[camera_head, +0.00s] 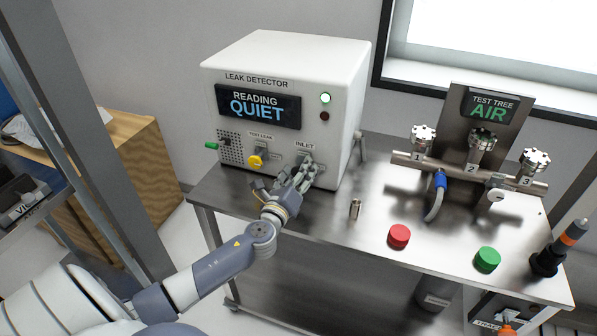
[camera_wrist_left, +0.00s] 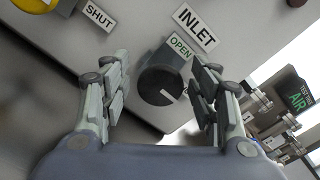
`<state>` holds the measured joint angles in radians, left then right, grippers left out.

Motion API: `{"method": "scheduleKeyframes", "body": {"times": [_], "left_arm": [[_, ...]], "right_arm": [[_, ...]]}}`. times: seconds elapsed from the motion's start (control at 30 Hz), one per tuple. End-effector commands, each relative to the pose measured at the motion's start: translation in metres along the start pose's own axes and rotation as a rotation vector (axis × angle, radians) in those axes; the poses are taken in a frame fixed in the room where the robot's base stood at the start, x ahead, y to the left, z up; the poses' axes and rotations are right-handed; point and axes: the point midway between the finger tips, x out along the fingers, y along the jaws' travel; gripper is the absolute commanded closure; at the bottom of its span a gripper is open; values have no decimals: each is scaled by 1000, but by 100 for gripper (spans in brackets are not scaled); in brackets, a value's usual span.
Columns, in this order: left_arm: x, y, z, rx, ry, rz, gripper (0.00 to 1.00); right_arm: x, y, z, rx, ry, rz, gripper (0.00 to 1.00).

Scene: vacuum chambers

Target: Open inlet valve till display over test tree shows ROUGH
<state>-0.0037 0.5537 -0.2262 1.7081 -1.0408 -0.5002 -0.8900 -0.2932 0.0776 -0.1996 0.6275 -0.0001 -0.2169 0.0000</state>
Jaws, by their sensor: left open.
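The leak detector (camera_head: 285,55) is a white box whose display reads "QUIET". Its inlet valve is a dark round knob (camera_wrist_left: 163,85) with a white pointer line, below the INLET label (camera_wrist_left: 196,27). A SHUT label (camera_wrist_left: 99,13) and an OPEN label (camera_wrist_left: 180,46) are beside it. The display over the test tree (camera_head: 490,108) reads "AIR" in green. My left gripper (camera_head: 300,177) is at the front panel under INLET, largely hiding the knob in the head view. In the left wrist view its open fingers (camera_wrist_left: 160,92) stand either side of the knob, with gaps visible. My right gripper is not in view.
A yellow test leak knob (camera_head: 255,161) and a green-tipped lever (camera_head: 211,146) sit left of my gripper.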

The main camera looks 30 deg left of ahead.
Motion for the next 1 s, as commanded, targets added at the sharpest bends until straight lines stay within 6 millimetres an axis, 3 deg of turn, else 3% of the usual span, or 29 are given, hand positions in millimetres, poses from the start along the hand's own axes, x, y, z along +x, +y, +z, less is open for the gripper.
{"method": "scheduleKeyframes", "body": {"times": [0.27,0.5,1.0], "left_arm": [[2,0,0,-1,1,0,44],[1,0,0,-1,1,0,90],[1,1,-1,-109,0,0,89]], "right_arm": [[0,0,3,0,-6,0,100],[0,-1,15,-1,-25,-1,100],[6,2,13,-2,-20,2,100]]}}
